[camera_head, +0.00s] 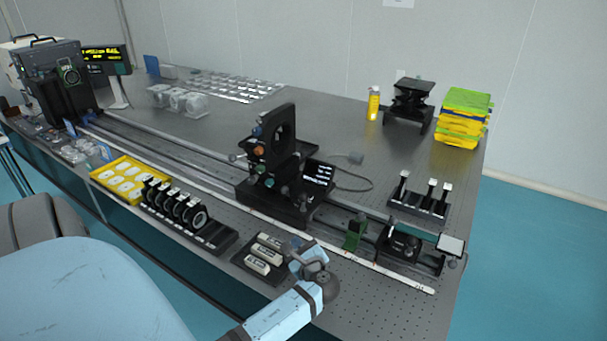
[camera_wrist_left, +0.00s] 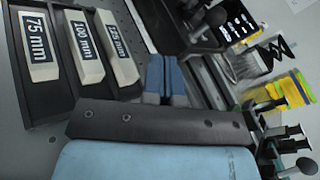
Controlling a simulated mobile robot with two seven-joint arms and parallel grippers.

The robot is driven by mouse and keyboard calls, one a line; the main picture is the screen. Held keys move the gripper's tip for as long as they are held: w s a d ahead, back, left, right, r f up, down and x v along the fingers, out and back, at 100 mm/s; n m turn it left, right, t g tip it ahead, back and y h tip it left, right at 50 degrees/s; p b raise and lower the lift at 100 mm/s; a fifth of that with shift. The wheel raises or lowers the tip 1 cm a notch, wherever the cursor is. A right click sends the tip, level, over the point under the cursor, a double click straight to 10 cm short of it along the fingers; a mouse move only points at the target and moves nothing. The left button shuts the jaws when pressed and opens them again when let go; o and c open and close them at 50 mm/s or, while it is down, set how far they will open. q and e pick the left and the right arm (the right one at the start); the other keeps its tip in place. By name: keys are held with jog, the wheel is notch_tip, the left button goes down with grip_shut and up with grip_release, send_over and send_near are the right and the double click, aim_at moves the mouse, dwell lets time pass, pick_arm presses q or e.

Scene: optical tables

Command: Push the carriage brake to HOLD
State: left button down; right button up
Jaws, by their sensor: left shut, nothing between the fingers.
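The black carriage (camera_head: 275,205) sits on the long rail in the head view and bears an upright plate with a round opening and several knobs. A dark panel with white text (camera_head: 318,174) is at its right side. I cannot tell which small part is the brake or how it is set. My right gripper is out of view.
A black tray (camera_head: 243,262) holds blocks marked 75 mm, 100 mm and 125 mm, close by my left gripper. A lens rack (camera_head: 222,240) stands to the left. A green piece (camera_head: 355,232) is on the rail to the right. Bare perforated tabletop lies at front right.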

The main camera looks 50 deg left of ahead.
pick_arm(q)
jog(key=w+m, duration=0.1)
jog(key=w+r+m+y, duration=0.2)
jog(key=w, duration=0.1)
jog(key=shift+a, duration=0.3)
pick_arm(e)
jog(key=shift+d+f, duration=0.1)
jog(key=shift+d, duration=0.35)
pick_arm(q)
jog(key=shift+r, duration=0.1)
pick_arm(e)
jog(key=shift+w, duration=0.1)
